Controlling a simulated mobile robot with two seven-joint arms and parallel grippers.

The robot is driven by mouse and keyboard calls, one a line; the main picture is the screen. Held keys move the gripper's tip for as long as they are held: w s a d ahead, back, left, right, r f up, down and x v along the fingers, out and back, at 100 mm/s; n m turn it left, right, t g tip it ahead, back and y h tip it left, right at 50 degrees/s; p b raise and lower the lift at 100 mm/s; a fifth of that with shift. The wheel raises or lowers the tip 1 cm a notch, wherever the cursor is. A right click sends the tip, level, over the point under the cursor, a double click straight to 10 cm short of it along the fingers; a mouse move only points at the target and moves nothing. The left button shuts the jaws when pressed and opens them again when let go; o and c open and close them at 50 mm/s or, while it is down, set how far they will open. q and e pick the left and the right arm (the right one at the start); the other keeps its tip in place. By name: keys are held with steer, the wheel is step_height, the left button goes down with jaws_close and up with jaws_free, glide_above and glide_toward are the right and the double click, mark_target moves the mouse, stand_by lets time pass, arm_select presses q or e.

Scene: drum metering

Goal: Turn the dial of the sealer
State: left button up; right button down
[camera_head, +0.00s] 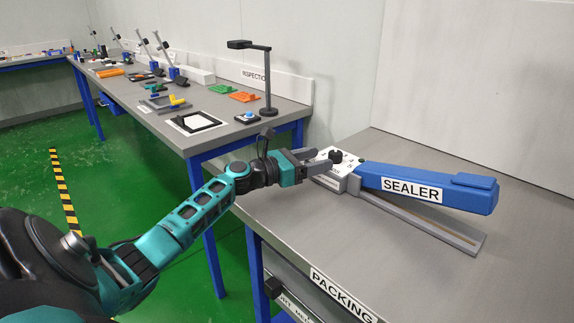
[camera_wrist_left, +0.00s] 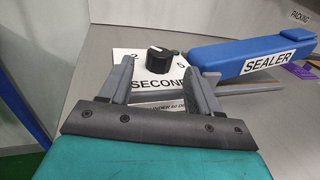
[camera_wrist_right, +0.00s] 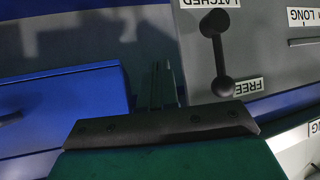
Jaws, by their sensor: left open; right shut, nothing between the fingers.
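The sealer (camera_head: 425,187) lies on the packing table with its blue arm reaching right and a white control panel at its left end. Its dial (camera_head: 336,156) is a black knob on that panel; in the left wrist view the dial (camera_wrist_left: 160,60) has a pale pointer mark, with "SECONDS" lettering partly hidden below it. My left gripper (camera_head: 320,160) is open at the panel's left side. In the left wrist view its fingers (camera_wrist_left: 168,70) stand apart with the dial beyond and between them, not gripped. My right gripper (camera_wrist_right: 166,85) is shut and empty.
The packing table (camera_head: 400,270) has bare room in front of the sealer. The inspection table (camera_head: 215,120) behind holds a lamp stand (camera_head: 268,80) and several small items. The right wrist view shows a dark lever (camera_wrist_right: 217,50) between "LATCHED" and "FREE" labels.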

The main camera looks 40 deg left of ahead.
arm_select(q)
steer(key=v, duration=0.9)
stand_by(0.4)
